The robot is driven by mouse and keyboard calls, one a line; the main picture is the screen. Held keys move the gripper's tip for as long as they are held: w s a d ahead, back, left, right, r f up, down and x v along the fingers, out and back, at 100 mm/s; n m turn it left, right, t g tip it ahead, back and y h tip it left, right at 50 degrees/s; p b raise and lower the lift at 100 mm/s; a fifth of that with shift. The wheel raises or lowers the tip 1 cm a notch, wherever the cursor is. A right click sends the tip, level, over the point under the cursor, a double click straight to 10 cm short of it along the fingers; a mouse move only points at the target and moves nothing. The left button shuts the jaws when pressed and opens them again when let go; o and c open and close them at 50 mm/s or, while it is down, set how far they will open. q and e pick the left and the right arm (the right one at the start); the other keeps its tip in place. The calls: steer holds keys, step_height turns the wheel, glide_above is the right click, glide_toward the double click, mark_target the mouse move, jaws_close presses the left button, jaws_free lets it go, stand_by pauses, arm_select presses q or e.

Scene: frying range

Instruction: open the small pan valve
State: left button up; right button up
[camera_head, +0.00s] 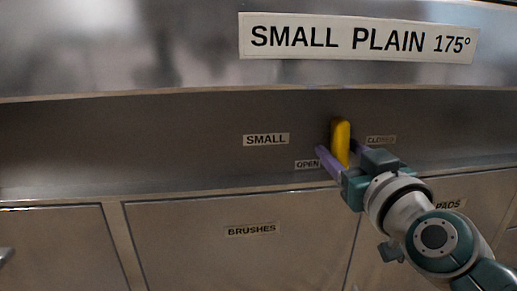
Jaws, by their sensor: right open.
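The small pan valve's yellow handle (341,140) stands upright on the recessed metal panel, between the OPEN label (307,164) on its left and the CLOSED label (380,140) on its right. A SMALL label (266,140) is to its upper left. My right gripper (338,157) reaches in from the lower right. Its purple fingers are open, one on the left of the handle's lower part and one on its right. I cannot tell whether either finger touches the handle. The handle's lower end is partly hidden by the gripper. My left gripper is not in view.
A SMALL PLAIN 175° sign (358,38) is on the metal front above. A ledge overhangs the recess. Below are cabinet fronts labelled BRUSHES (252,230) and PADS (450,204), the latter partly covered by my arm. The recess left of the labels is clear.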

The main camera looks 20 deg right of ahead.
steer(key=shift+c, duration=0.3)
jaws_close()
steer(key=shift+r+m+p, duration=0.1)
steer(key=shift+m+p, duration=0.2)
steer(key=shift+m, duration=0.4)
steer(key=shift+o, duration=0.3)
jaws_free()
